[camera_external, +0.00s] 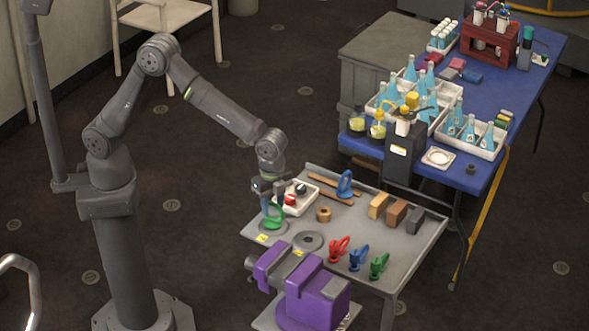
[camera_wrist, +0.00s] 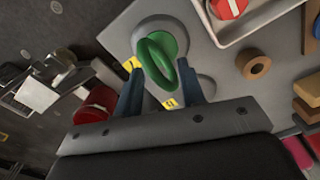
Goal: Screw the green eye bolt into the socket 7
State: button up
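The green eye bolt (camera_external: 275,216) stands upright over a round grey socket disc (camera_external: 266,228) at the table's left corner. In the wrist view its green ring (camera_wrist: 157,62) lies between the two dark blue fingers of my gripper (camera_wrist: 162,66), with a green base behind it on the disc (camera_wrist: 140,30). I cannot see whether the fingertips press on the ring. My gripper points down over the bolt in the external view. A second grey disc (camera_external: 308,241) lies to the right, empty. Yellow tags (camera_wrist: 169,103) mark the discs; their numbers are too small to read surely.
A brown ring (camera_external: 323,214), a blue eye bolt (camera_external: 345,184) and several blocks lie farther right. A purple vise (camera_external: 317,298) and small red, blue and green clamps stand along the front.

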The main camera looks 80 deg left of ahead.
notch_tip(320, 180, up, 18)
jog(key=shift+f, duration=0.25)
dwell(0.4)
notch_tip(320, 180, down, 17)
jog(key=shift+f, duration=0.3)
jog(key=shift+r+n, duration=0.1)
jog(key=shift+n, duration=0.5)
dwell(0.4)
